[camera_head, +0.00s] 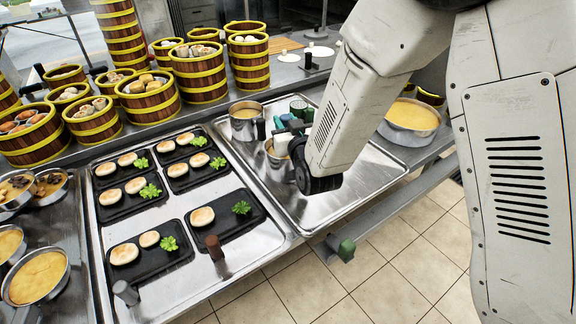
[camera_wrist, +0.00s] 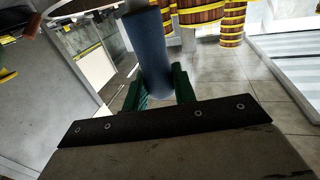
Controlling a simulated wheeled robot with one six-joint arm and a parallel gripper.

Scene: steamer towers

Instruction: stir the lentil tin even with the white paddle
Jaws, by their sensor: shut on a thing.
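My gripper (camera_wrist: 159,88) has green fingers and is shut on a dark blue cylindrical handle (camera_wrist: 150,48), seen in the wrist view. In the head view my gripper (camera_head: 287,126) is above a small metal tin (camera_head: 279,162) on the steel tray, mostly hidden by my arm. A small white piece (camera_head: 283,144), perhaps part of the white paddle, shows at that tin; whether it is in the contents I cannot tell. A second tin (camera_head: 245,122) with a yellowish filling stands to its left. I cannot tell for certain which tin holds lentils.
The steel tray (camera_head: 345,195) has bare room at its front and right. Grey and green cylinders (camera_head: 298,107) stand behind my gripper. Black plates (camera_head: 140,250) with buns and greens lie left. Steamer towers (camera_head: 200,72) stand behind. A large round tin (camera_head: 412,118) is at right.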

